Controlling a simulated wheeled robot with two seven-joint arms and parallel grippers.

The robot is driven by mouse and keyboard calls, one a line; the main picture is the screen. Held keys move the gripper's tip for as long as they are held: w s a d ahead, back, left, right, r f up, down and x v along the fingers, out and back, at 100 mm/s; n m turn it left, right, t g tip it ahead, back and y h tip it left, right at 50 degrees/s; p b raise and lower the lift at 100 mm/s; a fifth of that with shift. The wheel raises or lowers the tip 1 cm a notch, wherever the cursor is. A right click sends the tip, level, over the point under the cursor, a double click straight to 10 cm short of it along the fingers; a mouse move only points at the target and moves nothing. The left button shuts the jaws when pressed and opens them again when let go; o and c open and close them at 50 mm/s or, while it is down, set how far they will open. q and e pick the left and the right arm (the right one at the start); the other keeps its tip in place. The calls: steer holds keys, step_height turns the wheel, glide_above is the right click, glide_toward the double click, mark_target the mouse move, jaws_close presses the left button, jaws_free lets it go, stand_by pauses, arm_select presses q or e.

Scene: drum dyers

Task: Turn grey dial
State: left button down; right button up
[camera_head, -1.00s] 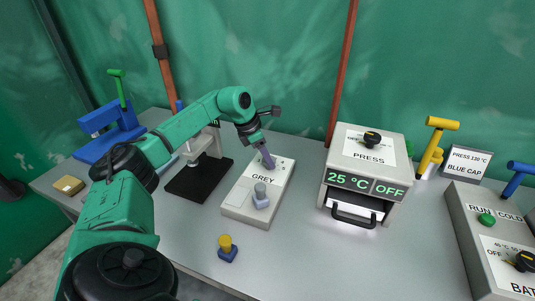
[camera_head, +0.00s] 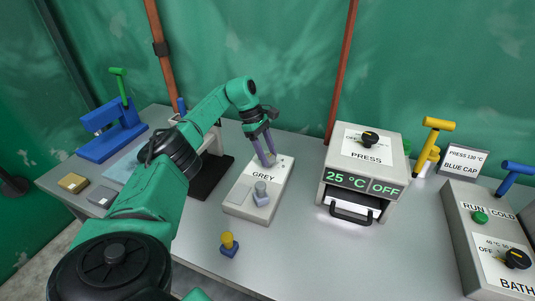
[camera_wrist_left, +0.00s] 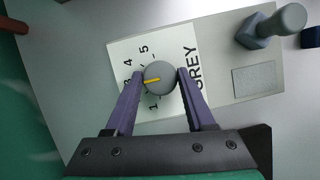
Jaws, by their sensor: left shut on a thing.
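The grey dial (camera_wrist_left: 159,77) is a round grey knob with a yellow pointer line, on a white numbered plate marked GREY. In the left wrist view the purple fingers of my left gripper (camera_wrist_left: 157,84) stand on either side of the dial and close on it. The pointer lies roughly sideways, toward the numbers. In the head view my left gripper (camera_head: 266,160) reaches down to the far end of the grey box (camera_head: 237,207), and its fingers mostly hide the dial there. My right gripper is out of view.
A grey peg (camera_head: 260,193) stands on the near end of the same box. A yellow-topped blue peg (camera_head: 229,244) stands on the table in front. The press (camera_head: 362,168), reading 25 °C and OFF, is to the right; the bath unit (camera_head: 490,245) is farther right.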

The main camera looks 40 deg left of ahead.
arm_select(q)
steer(key=shift+w+r+m, duration=0.1)
steer(key=shift+r+m, duration=0.05)
steer(key=shift+m, duration=0.25)
steer(key=shift+c, duration=1.3)
jaws_free()
steer(key=shift+a+r, duration=0.2)
steer(key=p+v, duration=0.6)
steer(key=v, duration=0.5)
steer(key=shift+r, duration=0.15)
